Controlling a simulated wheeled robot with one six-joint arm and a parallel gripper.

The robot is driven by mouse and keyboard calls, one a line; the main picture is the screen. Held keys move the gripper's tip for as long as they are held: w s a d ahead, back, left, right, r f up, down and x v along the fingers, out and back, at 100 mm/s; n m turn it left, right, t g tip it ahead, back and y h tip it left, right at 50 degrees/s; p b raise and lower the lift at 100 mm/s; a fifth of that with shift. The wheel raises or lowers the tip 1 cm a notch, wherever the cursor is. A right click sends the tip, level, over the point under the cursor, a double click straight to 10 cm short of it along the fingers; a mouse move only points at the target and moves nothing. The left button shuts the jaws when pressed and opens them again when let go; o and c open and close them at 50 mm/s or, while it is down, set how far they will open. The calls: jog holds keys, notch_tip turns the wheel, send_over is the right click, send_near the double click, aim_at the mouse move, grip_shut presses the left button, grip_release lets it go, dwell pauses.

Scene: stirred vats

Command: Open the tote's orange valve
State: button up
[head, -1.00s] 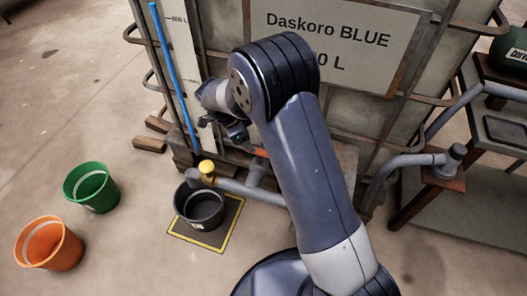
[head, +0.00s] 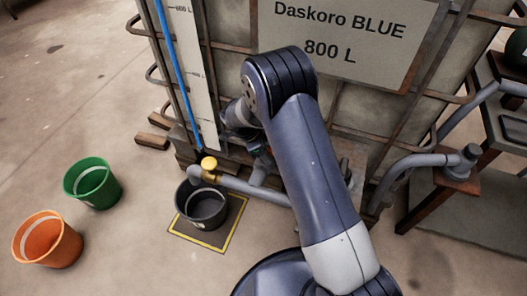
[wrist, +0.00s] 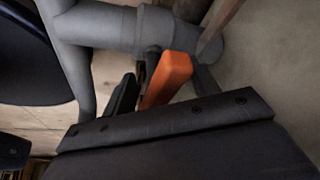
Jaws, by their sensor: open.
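The tote's orange valve handle (wrist: 168,80) stands upright in the middle of the wrist view, next to a grey pipe fitting (wrist: 110,28). My gripper (wrist: 158,86) is open at the handle. One dark finger shows just left of the handle, and a dark piece, perhaps the other finger, shows partly behind its right side. I cannot tell whether either touches it. In the head view my arm hides the handle and most of my gripper, low at the front of the tote (head: 225,60), above the grey outlet pipe (head: 240,186).
A green bucket (head: 93,184) and an orange bucket (head: 46,240) stand left on open floor. Another pipe (head: 420,160) and a table frame are at right.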

jog(key=shift+c, duration=0.2)
jog(key=shift+w+r, duration=0.1)
grip_shut()
dwell(0.4)
